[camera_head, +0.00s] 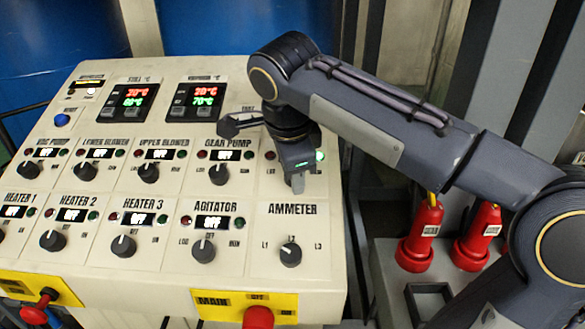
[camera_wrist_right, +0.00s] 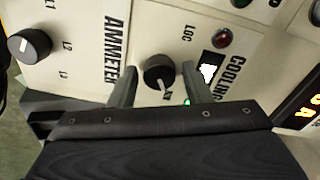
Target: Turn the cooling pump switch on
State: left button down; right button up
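The cooling pump switch (camera_wrist_right: 158,72) is a round black knob with a white pointer, seen in the right wrist view. Its pointer aims down and slightly right, at a small label away from the LOC label. My right gripper (camera_head: 297,181) is over the cooling pump section of the panel. In the wrist view its fingers are apart, one on each side of the knob, with gaps visible. A green lamp (camera_head: 320,156) glows beside the gripper in the head view. The red lamp (camera_wrist_right: 221,38) looks dull. The pump's display (camera_wrist_right: 208,71) is lit white, partly behind a finger. My left gripper is out of view.
The ammeter knob (camera_head: 290,254) is just below the gripper, and the gear pump knob (camera_head: 220,170) is to its left. Red bottles (camera_head: 420,238) stand right of the panel, beneath my right arm.

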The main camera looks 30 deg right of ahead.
jog(key=shift+o, duration=0.6)
jog(key=v, duration=0.7)
jog(key=shift+r+p, duration=0.3)
jog(key=shift+r, duration=0.05)
